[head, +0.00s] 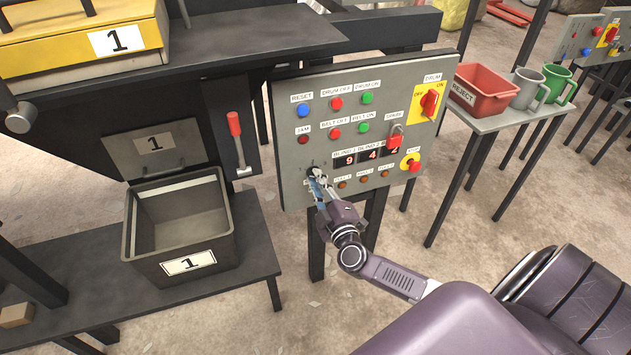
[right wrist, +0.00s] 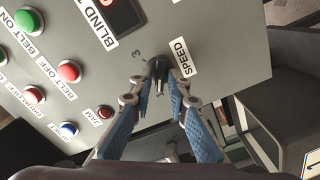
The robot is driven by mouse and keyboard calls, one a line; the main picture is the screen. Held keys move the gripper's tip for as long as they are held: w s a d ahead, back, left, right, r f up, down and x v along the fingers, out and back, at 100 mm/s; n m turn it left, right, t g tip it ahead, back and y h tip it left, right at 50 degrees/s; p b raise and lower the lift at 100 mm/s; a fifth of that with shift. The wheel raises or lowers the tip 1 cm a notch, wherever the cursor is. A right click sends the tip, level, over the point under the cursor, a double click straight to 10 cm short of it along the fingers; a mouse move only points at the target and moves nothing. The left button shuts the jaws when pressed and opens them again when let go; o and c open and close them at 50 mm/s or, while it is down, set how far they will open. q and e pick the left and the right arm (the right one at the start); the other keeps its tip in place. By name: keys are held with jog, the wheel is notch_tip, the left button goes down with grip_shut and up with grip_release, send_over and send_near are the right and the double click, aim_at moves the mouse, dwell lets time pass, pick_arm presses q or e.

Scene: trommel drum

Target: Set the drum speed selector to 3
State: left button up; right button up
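The drum speed selector is a small dark knob (right wrist: 159,70) on the grey control panel (head: 290,135). In the right wrist view a SPEED label lies to its right and a printed 3 to its upper left. The mark its pointer faces is not clear. My right gripper (right wrist: 162,84) has its blue-padded fingers on either side of the knob, with a gap between the tips. I cannot tell whether they touch it. In the head view this gripper (head: 319,183) is at the panel's lower left and hides most of the knob. My left gripper is out of view.
Several coloured buttons and a red digit display (head: 368,155) sit above the gripper. A red-handled lever (head: 238,140) and an open bin (head: 178,260) stand left of the panel. A side table with a red REJECT tray (head: 482,90) and mugs stands right.

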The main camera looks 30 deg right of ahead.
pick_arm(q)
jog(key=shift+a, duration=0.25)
pick_arm(e)
jog(key=shift+w+d, duration=0.1)
jog(key=shift+w, duration=0.2)
grip_shut()
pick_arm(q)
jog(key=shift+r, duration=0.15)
